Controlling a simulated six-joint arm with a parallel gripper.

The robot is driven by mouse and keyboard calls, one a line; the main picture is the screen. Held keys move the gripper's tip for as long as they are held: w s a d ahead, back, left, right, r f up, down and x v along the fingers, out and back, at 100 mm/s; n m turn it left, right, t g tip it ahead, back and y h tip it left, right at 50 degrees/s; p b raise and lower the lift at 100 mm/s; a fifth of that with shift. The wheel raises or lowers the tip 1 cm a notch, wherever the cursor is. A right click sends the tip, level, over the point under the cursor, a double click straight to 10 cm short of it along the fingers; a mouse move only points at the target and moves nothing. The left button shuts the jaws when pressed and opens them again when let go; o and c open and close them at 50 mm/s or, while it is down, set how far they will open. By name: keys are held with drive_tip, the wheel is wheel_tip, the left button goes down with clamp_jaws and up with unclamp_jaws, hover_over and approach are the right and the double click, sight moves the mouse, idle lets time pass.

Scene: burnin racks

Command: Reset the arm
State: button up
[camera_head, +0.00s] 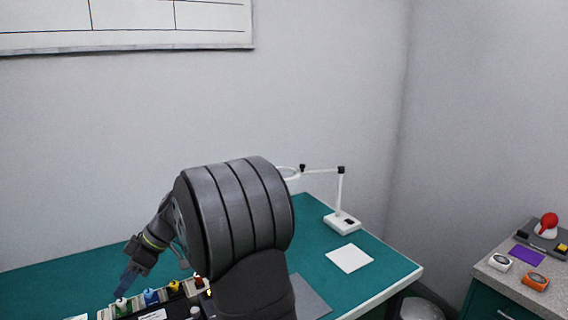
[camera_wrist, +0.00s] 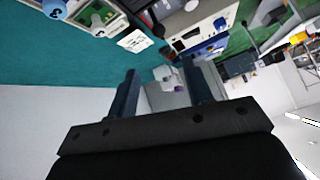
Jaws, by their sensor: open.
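My gripper (camera_head: 124,288) is at the lower left in the head view, its fingers pointing down above the left end of a rack with coloured parts. In the wrist view my gripper (camera_wrist: 160,72) shows two dark fingers held apart, with nothing gripped between them. The rack holds a blue part (camera_head: 151,297) and a yellow part (camera_head: 174,287), among others. Whether the fingers touch the leftmost part cannot be told. My large dark arm links hide the middle of the bench.
A green bench top (camera_head: 318,258) carries a white lamp (camera_head: 341,219) and a white pad (camera_head: 349,258). At the right, a grey-topped cabinet (camera_head: 492,274) holds a red knob (camera_head: 548,222), an orange device (camera_head: 535,281) and a purple sheet (camera_head: 527,256).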

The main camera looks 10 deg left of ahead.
drive_tip(key=x, duration=1.5)
drive_tip(key=shift+s+a+f, duration=0.15)
drive_tip(key=shift+s+a, duration=0.05)
drive_tip(key=shift+s+a+t+h, duration=0.25)
drive_tip(key=shift+s+t+h, duration=0.05)
drive_tip(key=shift+t+h, duration=0.2)
drive_tip(key=shift+s+a+t+h, duration=0.6)
drive_tip(key=shift+a+t+h, duration=0.1)
drive_tip(key=shift+t+h, duration=0.2)
drive_tip(key=v, duration=1.8)
drive_tip(key=shift+n+t+h, duration=0.5)
drive_tip(key=shift+h, duration=0.3)
drive_tip(key=a+f, duration=0.1)
drive_tip(key=f, duration=0.1)
drive_tip(key=s+a+f, duration=0.1)
drive_tip(key=f, duration=0.2)
drive_tip(key=s+a+f, duration=0.1)
drive_tip(key=f, duration=0.1)
drive_tip(key=shift+s+a+f, duration=0.15)
drive_tip(key=shift+a, duration=0.05)
drive_tip(key=shift+x, duration=0.75)
drive_tip(key=shift+a, duration=0.15)
